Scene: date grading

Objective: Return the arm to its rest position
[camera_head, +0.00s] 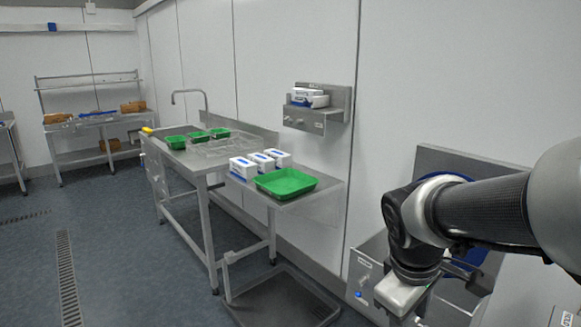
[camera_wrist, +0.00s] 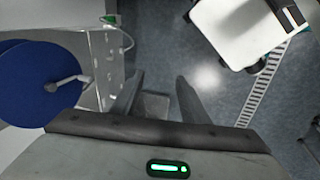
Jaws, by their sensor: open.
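My arm (camera_head: 480,210) reaches in from the right edge in the head view and bends down at the wrist. My gripper (camera_wrist: 158,100) shows in the wrist view with its two dark fingers apart and nothing between them. It points down toward the floor. In the head view the fingers are hidden below the wrist housing (camera_head: 405,290).
A steel unit (camera_head: 362,275) stands close to my wrist. A blue disc (camera_wrist: 38,85) lies left of my fingers. The blue floor (camera_head: 130,240) at left is clear.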

